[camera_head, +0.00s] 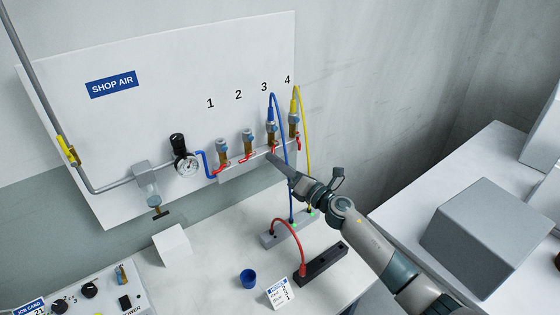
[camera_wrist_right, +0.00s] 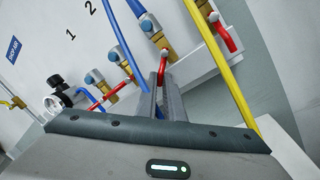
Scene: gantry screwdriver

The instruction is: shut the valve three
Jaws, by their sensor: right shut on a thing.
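Valve three (camera_head: 271,133) is a brass valve under the number 3 on the white panel, with a blue hose plugged into its top. Its red handle (camera_wrist_right: 163,68) sits between the fingers of my right gripper (camera_wrist_right: 164,80) in the right wrist view. My right gripper also shows in the head view (camera_head: 271,157), reaching from the lower right with its tips at the foot of valve three. It is shut on the handle, which the fingers partly hide. My left gripper is not in view.
Valve two (camera_head: 247,142) stands to the left, its handle sideways. Valve four (camera_head: 294,125) stands to the right, its handle hanging down. A blue hose (camera_head: 285,140) and a yellow hose (camera_head: 306,140) run down close to my gripper. A blue cup (camera_head: 248,279) stands on the bench.

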